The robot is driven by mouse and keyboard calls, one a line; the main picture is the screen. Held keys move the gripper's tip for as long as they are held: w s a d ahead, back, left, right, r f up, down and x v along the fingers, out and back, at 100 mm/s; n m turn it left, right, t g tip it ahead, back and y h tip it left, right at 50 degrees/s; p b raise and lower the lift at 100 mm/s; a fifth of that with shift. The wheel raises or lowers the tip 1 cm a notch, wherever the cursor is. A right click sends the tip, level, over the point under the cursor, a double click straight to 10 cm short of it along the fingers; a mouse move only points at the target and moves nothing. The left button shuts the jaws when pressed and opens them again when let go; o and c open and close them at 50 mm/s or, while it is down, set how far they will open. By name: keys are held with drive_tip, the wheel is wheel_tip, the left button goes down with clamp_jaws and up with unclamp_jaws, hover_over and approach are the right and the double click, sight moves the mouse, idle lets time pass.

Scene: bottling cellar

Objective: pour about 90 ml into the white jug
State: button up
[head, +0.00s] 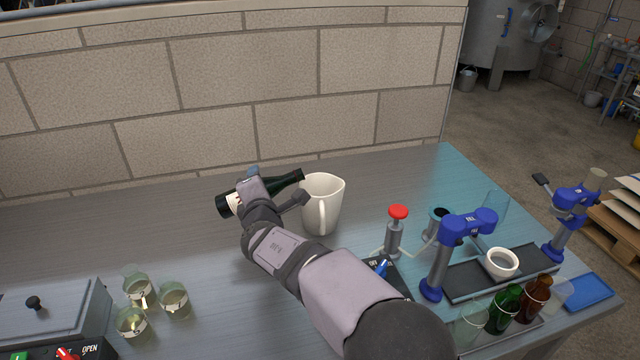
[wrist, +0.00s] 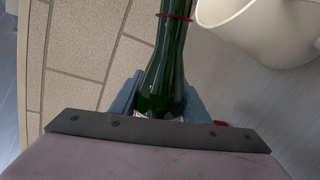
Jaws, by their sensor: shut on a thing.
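A dark green bottle (head: 286,181) with a pale label lies tilted close to level in my gripper (head: 262,182), its neck pointing right and slightly up in the head view. My gripper is shut on the bottle's body. The white jug (head: 327,212) stands upright on the bench just right of the bottle, its handle toward me. The bottle's mouth is near the jug's rim at its left. In the wrist view the bottle (wrist: 166,70) shows a red ring on its neck, and the jug (wrist: 245,30) is at the upper right. I see no liquid stream; the jug's inside level is hidden.
Several small glass beakers (head: 139,290) stand at the lower left beside a grey box (head: 50,312). At right are a red-topped device (head: 396,232), blue-and-grey stands (head: 462,228), a white cup (head: 501,263) and green and brown bottles (head: 506,310). A block wall (head: 240,90) is behind.

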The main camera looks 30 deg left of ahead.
sight(274, 181)
drive_tip(key=shift+a+p, duration=0.1)
drive_tip(key=shift+p, duration=0.3)
drive_tip(key=shift+w+d+r+n+t+h+p, duration=0.15)
drive_tip(key=shift+w+d+n+t, duration=0.45)
drive_tip(key=shift+n, duration=1.45)
drive_tip(key=shift+w+d+f+n+t+h+p, duration=0.2)
drive_tip(key=shift+n+t, duration=0.6)
drive_tip(key=shift+n, duration=1.3)
drive_tip(key=shift+w+d+r+n+t+h, duration=0.15)
drive_tip(key=shift+w+d+n+t, duration=0.45)
drive_tip(key=shift+n, duration=1.45)
drive_tip(key=shift+s+a, duration=0.1)
drive_tip(key=shift+a, duration=0.05)
